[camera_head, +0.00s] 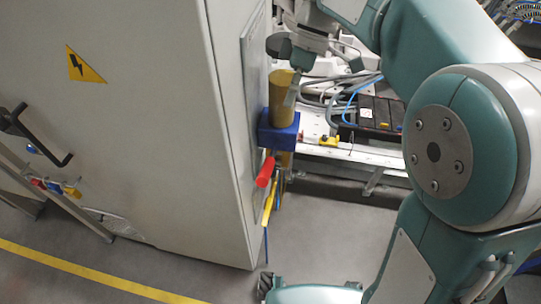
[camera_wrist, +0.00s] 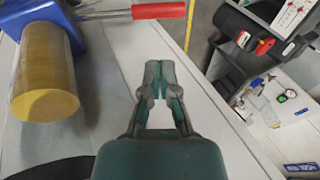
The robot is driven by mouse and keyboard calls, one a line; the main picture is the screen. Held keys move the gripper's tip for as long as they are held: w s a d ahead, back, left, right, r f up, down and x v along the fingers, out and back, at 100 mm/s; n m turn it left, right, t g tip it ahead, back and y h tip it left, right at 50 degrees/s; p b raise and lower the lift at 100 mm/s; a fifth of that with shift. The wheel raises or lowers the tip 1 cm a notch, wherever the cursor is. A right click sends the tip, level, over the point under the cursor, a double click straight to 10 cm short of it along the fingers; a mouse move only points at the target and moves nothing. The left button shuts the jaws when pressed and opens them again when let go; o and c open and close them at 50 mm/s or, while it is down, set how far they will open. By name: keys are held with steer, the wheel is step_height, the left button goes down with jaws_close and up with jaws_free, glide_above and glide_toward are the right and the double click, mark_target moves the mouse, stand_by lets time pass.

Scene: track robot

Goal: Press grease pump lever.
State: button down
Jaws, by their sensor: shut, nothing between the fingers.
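The grease pump is mounted on the side of the grey cabinet. It has a blue block (camera_head: 279,131) with a tan-yellow cylinder (camera_head: 283,88) above it. The lever has a red handle (camera_head: 265,172), below the block in the head view. In the wrist view the red handle (camera_wrist: 158,11) lies across the top on a metal rod, beside the blue block (camera_wrist: 50,14) and the cylinder (camera_wrist: 45,80). My gripper (camera_wrist: 160,72) is shut and empty, right of the cylinder and short of the handle, apart from it. In the head view it is small and partly hidden near the cylinder.
The grey cabinet (camera_head: 150,120) fills the left, with a black door handle (camera_head: 35,135). A yellow tool (camera_head: 269,205) hangs below the lever. Cables and a black box (camera_head: 375,118) lie on a bench behind. A yellow floor line (camera_head: 90,280) crosses the clear floor.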

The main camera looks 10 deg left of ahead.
mark_target(268, 167)
steer(key=x, duration=1.4)
steer(key=shift+s+d, duration=0.1)
